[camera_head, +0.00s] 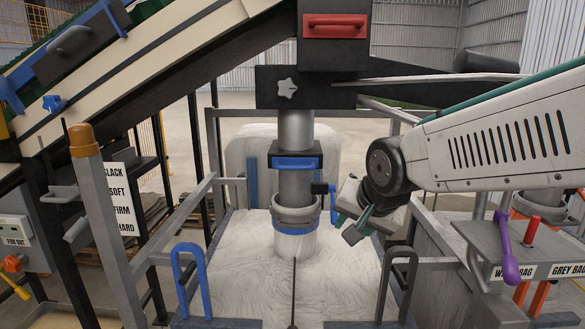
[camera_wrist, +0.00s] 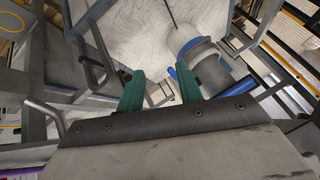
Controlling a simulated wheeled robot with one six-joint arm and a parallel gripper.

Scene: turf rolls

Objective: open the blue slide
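The blue slide (camera_head: 295,163) looks to be the blue-fronted bar on a dark box around the grey vertical spout, under the hopper. Whether it is open or shut I cannot tell. I cannot make it out surely in the wrist view. My gripper (camera_head: 356,224) is right of the spout's lower end, below the slide and apart from it. In the wrist view my gripper (camera_wrist: 159,78) has its two green fingers spread, with nothing between them.
A white bag (camera_head: 260,265) hangs below the spout, tied by a grey clamp (camera_head: 296,212) with a blue band. A blue lever (camera_head: 333,205) sits right of the spout. Grey rails and upright blue (camera_head: 190,280) and black (camera_head: 398,280) loops stand in front. A red handle (camera_head: 335,25) is above.

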